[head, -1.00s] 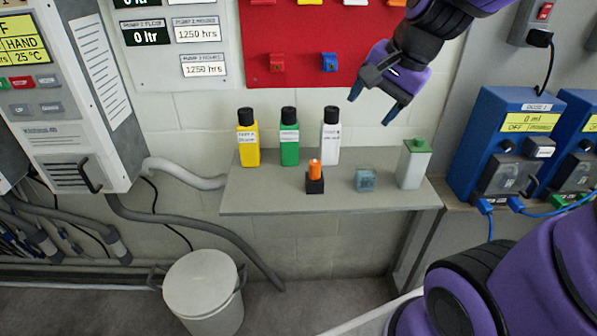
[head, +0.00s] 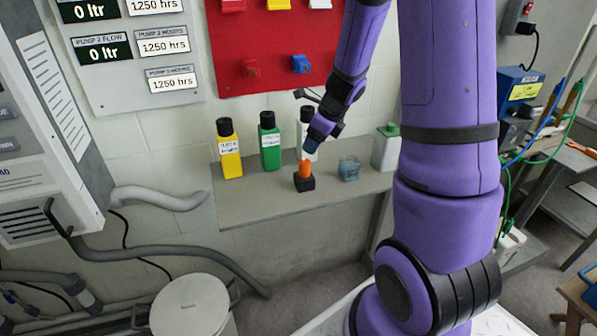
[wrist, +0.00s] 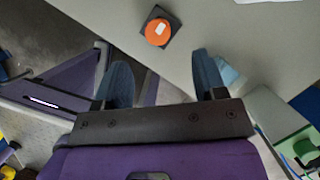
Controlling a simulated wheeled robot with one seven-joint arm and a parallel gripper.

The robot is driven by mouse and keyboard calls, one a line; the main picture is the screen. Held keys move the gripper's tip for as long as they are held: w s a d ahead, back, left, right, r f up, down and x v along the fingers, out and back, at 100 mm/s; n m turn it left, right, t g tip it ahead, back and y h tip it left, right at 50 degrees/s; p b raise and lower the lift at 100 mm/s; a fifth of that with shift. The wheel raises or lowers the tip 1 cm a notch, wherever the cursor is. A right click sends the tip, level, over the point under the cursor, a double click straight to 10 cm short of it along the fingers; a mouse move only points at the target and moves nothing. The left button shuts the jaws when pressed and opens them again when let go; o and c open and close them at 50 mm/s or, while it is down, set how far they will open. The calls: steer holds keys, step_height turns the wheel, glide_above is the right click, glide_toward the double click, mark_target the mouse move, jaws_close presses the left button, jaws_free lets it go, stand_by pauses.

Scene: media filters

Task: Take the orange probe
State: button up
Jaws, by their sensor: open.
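The orange probe (head: 305,168) stands upright in a small black holder (head: 304,182) on the grey shelf. In the wrist view the probe's round orange top (wrist: 158,31) shows from above, with a pale mark on it. My gripper (head: 312,148) is just above and beside the probe in the head view, pointing down. In the wrist view my gripper (wrist: 160,78) has its two blue fingers spread apart with nothing between them. The probe lies beyond the fingertips there, apart from them.
Yellow (head: 229,150), green (head: 270,142) and white (head: 303,135) bottles stand behind the probe, the white one partly hidden by my gripper. A bluish clear cup (head: 348,168) and a green-capped container (head: 386,148) stand to the right on the shelf (head: 250,204).

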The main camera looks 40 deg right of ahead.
mark_target(305, 161)
steer(key=shift+x, duration=5.15)
steer(key=shift+s+a, duration=0.1)
steer(key=shift+s, duration=0.1)
steer(key=shift+c, duration=0.3)
steer(key=c, duration=1)
